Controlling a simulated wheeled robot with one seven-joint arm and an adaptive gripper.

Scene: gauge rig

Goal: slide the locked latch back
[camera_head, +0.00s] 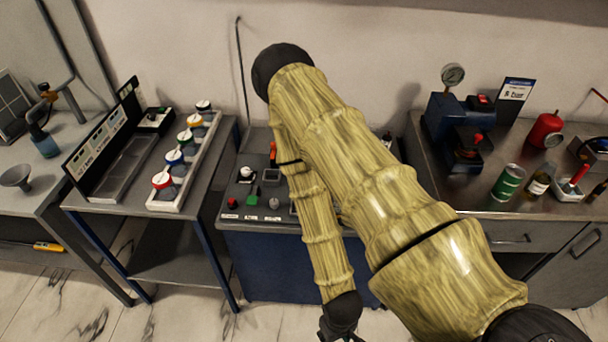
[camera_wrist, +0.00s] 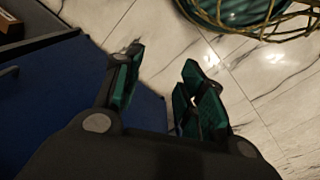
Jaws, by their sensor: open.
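My gripper (camera_wrist: 162,62) is open and empty in the wrist view, its green-padded fingers spread above the floor. In the head view my gripper (camera_head: 342,334) is only partly in the picture, at the bottom edge in front of the blue cabinet. I cannot pick out the locked latch in either view. The dark control panel (camera_head: 262,222) on the blue cabinet carries several small buttons and knobs and an upright orange-red part (camera_head: 273,152). My arm crosses in front of this panel and hides its right part. My gripper is well below and in front of the panel top.
A cart on the left holds a white rack (camera_head: 176,190) with several coloured-top knobs. A steel counter (camera_head: 480,206) on the right holds a blue device with a gauge (camera_head: 453,75), a green can (camera_head: 507,183) and a bottle. A green coil (camera_wrist: 235,12) lies on the floor.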

